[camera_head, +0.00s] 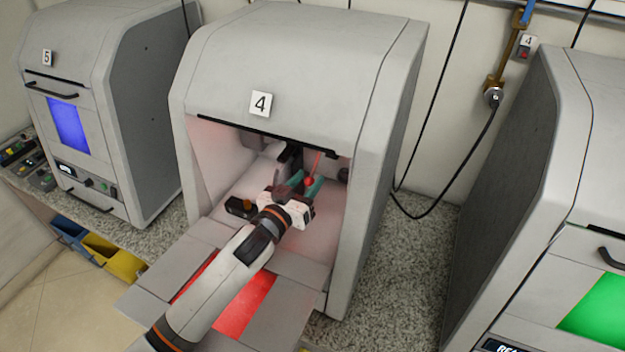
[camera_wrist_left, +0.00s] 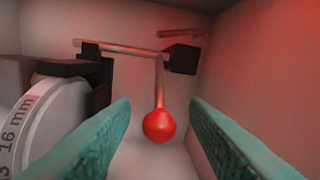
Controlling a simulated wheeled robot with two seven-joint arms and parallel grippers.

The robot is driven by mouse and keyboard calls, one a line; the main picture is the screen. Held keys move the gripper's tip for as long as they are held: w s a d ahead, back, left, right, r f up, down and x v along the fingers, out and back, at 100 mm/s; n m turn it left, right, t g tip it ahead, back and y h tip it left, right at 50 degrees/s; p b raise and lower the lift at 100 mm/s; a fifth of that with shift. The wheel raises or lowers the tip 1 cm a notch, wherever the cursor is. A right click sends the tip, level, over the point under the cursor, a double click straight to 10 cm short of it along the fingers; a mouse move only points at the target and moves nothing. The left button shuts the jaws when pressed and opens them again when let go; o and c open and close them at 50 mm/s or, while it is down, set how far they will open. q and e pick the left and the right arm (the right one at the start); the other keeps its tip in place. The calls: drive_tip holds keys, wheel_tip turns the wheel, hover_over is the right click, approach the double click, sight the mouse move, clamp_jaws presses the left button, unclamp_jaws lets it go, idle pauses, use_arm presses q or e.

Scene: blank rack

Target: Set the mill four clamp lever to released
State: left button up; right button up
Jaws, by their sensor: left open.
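Mill four (camera_head: 290,70) stands in the middle with its front door folded down and its chamber open. The clamp lever is a thin rod with a red ball knob (camera_head: 309,181) inside the chamber. In the left wrist view the red knob (camera_wrist_left: 159,125) hangs at the lower end of the rod, which meets a horizontal bar at its top. My left gripper (camera_head: 298,186) is inside the chamber, open. Its teal fingers (camera_wrist_left: 160,140) stand on either side of the knob, with gaps visible on both sides. My right gripper is not in view.
A white disc marked 16 mm (camera_wrist_left: 38,125) sits left of the fingers in a dark holder. The chamber walls are close around my gripper. Mill five (camera_head: 100,100) stands at left and another machine (camera_head: 560,200) at right. A black cable (camera_head: 440,215) hangs between machines.

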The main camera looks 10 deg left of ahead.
use_arm(q)
drive_tip(key=shift+b+x, duration=0.3)
drive_tip(key=shift+x, duration=0.8)
drive_tip(key=shift+w, duration=0.25)
drive_tip(key=shift+d, duration=0.1)
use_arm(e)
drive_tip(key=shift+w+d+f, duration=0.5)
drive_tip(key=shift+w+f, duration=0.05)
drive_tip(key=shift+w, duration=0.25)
use_arm(q)
drive_tip(key=shift+c, duration=0.2)
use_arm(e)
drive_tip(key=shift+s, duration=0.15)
use_arm(q)
clamp_jaws()
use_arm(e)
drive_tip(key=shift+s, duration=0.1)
